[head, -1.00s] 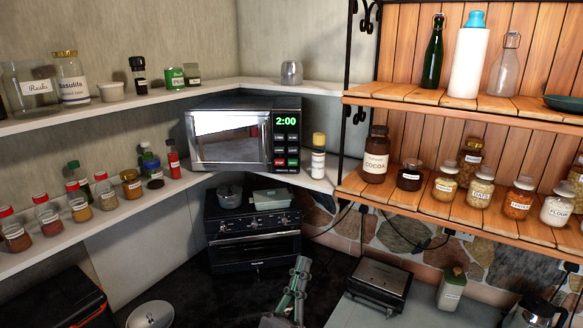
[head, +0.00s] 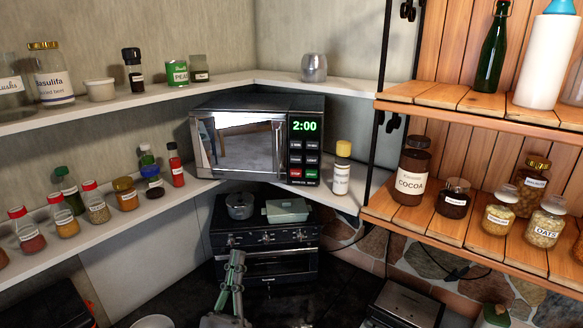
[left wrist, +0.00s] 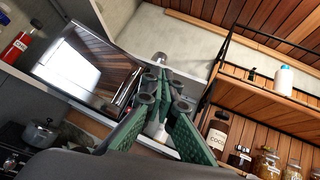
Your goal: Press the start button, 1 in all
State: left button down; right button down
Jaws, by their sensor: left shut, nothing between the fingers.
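A silver and black microwave (head: 238,148) stands on the corner shelf, its door shut and its display (head: 305,127) reading 2:00. Its panel has several dark keys, with a red button (head: 296,173) and a green button (head: 311,173) at the bottom; their labels are too small to read. My left gripper (head: 237,256), green and grey, is below and in front of the microwave, apart from it. In the left wrist view the gripper (left wrist: 163,70) is shut and empty. It hides the panel there, beside the microwave door (left wrist: 85,65). My right gripper is not in view.
A yellow-capped jar (head: 342,170) stands right beside the panel. A black oven (head: 268,238) with pots on top is below the shelf. Spice jars line the left shelf, and jars including cocoa (head: 411,172) stand on the wooden shelf at right.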

aim_at(311, 173)
jog(key=z, duration=0.1)
jog(key=i, duration=0.9)
jog(key=z, duration=0.35)
